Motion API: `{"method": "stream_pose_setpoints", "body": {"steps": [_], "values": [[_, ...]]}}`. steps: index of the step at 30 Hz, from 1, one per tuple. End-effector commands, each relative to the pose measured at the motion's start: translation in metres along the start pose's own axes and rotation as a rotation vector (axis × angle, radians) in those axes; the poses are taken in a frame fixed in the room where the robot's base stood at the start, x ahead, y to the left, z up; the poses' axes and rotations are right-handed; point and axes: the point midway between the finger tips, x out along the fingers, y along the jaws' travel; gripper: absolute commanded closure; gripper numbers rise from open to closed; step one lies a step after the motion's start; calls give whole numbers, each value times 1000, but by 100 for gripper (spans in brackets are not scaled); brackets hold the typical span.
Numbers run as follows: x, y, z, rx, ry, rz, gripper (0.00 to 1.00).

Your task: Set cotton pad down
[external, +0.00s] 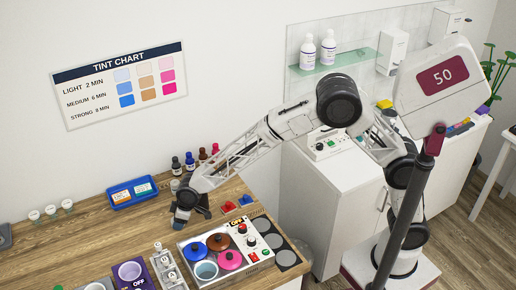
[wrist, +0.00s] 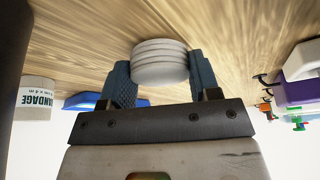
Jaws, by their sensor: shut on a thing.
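In the wrist view, my gripper (wrist: 159,72) is shut on a white, round, ridged cotton pad (wrist: 160,55), which looks like a short stack of layers. The pad sits between the two blue-grey fingers. The wooden counter (wrist: 85,35) is behind it; I cannot tell whether the pad touches the wood. In the external view, my gripper (external: 183,212) points down low over the counter (external: 110,225), left of the pot tray.
In the external view, a tray of coloured pots (external: 262,262) is to the right, bottles (external: 190,161) and a blue tray (external: 122,203) behind. Counter at the left has free room.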

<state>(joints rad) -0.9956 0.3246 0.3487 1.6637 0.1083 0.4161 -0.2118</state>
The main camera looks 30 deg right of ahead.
Motion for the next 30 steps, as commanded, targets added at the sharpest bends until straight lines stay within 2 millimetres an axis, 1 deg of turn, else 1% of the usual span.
{"method": "stream_pose_setpoints", "body": {"steps": [15, 16, 18, 21, 30], "values": [[6, 0, 3, -1, 1, 0, 65], [6, 0, 3, -1, 1, 0, 42], [6, 0, 2, -1, 1, 0, 31], [6, 0, 2, -1, 1, 0, 18], [6, 0, 2, -1, 1, 0, 18]]}}
